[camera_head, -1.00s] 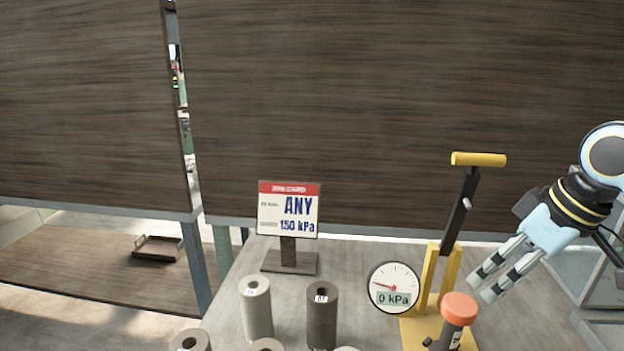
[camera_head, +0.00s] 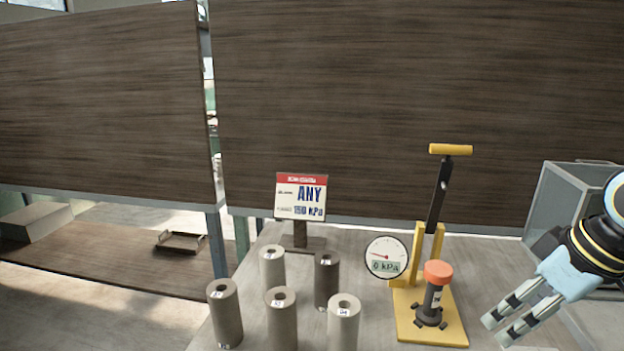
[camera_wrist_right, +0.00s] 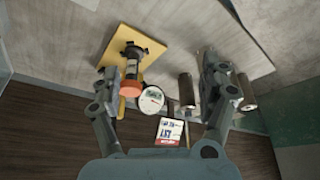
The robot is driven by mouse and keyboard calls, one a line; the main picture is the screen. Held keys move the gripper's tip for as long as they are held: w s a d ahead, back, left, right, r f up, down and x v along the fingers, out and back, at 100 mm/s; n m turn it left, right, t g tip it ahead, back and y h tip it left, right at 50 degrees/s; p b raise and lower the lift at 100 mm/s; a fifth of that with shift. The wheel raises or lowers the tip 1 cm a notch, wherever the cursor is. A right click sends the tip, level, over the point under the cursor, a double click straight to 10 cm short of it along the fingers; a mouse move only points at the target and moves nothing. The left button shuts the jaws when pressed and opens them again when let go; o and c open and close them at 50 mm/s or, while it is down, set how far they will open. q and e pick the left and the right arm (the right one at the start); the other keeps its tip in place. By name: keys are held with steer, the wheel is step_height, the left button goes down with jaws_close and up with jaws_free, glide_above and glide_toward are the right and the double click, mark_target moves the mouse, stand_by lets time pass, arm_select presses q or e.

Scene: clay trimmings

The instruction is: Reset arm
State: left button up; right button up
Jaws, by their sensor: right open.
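My right gripper (camera_head: 508,322) is at the lower right of the head view, open and empty. It is to the right of the yellow press stand and apart from it. In the right wrist view its two spread fingers (camera_wrist_right: 160,85) frame the scene, with nothing held between them. The press (camera_head: 432,325) has a yellow base, a yellow-topped lever (camera_head: 450,150) standing up, and a dark cylinder with an orange cap (camera_head: 438,272). It also shows upside down in the wrist view (camera_wrist_right: 115,50). My left gripper does not show.
A gauge (camera_head: 387,261) reads 0 kPa. A sign (camera_head: 300,196) reads ANY, 150 kPa. Several grey and brown clay cylinders (camera_head: 283,320) stand on the table left of the press. A glass-sided box (camera_head: 570,200) is behind my right arm. A small tray (camera_head: 181,242) lies on another table at left.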

steer(key=s+a+f+m+h, duration=0.1)
steer(key=s+a+f+m, duration=0.15)
steer(key=s, duration=0.75)
steer(key=s+a+f+m+h, duration=0.2)
steer(key=s+f, duration=0.1)
steer(key=s, duration=0.7)
steer(key=s+d+f+g+b, duration=0.15)
steer(key=f+b, duration=0.35)
steer(key=f, duration=1.4)
steer(key=s+d+f+b, duration=0.15)
steer(key=f+b, duration=0.35)
steer(key=f, duration=1.3)
arm_select(q)
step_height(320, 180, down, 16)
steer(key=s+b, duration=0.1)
steer(key=b, duration=0.4)
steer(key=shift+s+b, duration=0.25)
steer(key=shift+b, duration=0.1)
arm_select(e)
steer(key=s+d+f+g, duration=0.1)
steer(key=s+f, duration=1.6)
steer(key=f, duration=0.3)
steer(key=shift+s+f, duration=0.15)
steer(key=shift+f, duration=0.15)
